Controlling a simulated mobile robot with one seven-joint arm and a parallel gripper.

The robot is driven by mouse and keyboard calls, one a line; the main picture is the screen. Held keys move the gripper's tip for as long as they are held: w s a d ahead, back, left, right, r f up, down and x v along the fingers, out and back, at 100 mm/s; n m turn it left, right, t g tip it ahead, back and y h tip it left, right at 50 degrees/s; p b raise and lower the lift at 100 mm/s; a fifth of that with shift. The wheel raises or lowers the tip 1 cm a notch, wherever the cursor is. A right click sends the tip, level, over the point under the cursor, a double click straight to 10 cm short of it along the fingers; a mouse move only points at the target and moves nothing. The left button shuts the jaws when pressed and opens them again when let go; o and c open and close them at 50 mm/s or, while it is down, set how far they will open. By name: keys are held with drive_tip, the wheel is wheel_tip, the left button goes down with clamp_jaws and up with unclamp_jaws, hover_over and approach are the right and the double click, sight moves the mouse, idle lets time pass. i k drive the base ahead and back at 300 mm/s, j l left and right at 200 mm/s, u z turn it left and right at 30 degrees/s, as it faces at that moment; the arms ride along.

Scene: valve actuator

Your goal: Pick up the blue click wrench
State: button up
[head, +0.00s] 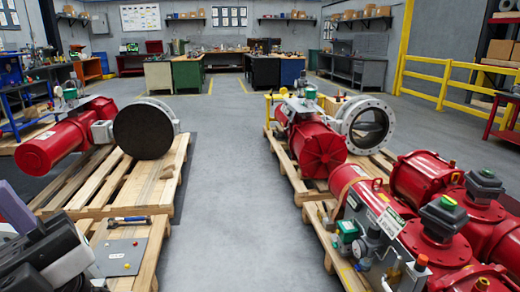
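A slim wrench-like tool (129,221) lies across the boards of the near left pallet, with dark and silver parts and a hint of blue. It is small in the head view, so its details are unclear. My gripper (82,270) seems to be at the end of my dark, white and purple arm in the lower left corner. It is nearer to the camera than the tool and to its lower left, apart from it in the picture. Its fingers cannot be made out clearly, nor whether they hold anything.
A grey plate (119,257) with small coloured knobs lies just in front of the tool. A red actuator with a round dark valve (145,130) rests on the pallet behind. More red actuators (318,150) fill the right pallets. The grey floor (235,200) between is clear.

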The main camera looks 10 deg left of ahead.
sight(112, 222)
drive_tip(key=i+u, duration=0.9)
drive_tip(key=i+l+u, duration=0.1)
drive_tip(key=i+u, duration=0.3)
drive_tip(key=i+l+u, duration=0.35)
drive_tip(key=i, duration=0.25)
drive_tip(key=i+u, duration=0.1)
drive_tip(key=u, duration=0.4)
